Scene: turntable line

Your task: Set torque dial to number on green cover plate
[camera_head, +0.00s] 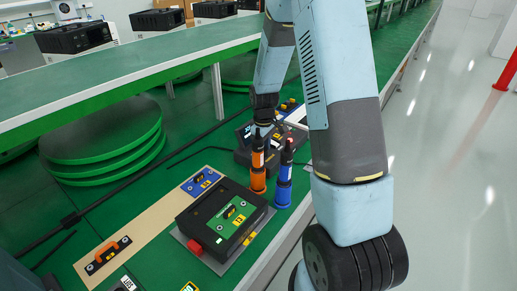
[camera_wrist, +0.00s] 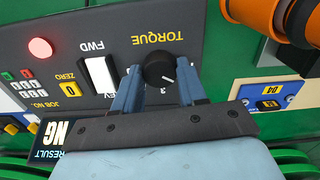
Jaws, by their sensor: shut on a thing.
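The black torque dial (camera_wrist: 160,68) sits on a dark control panel (camera_wrist: 215,40), which appears upside down in the wrist view. My gripper (camera_wrist: 159,76) is shut on the dial, one blue-grey finger on each side. The dial's white mark points toward the lower right of the picture, near a printed 3. In the head view, my fingertips and the dial are hidden.
An orange driver (camera_head: 258,170) and a blue driver (camera_head: 283,185) stand close to the controller. A blue plate (camera_head: 196,187) and an orange-handled plate (camera_head: 105,255) lie on the tan strip.

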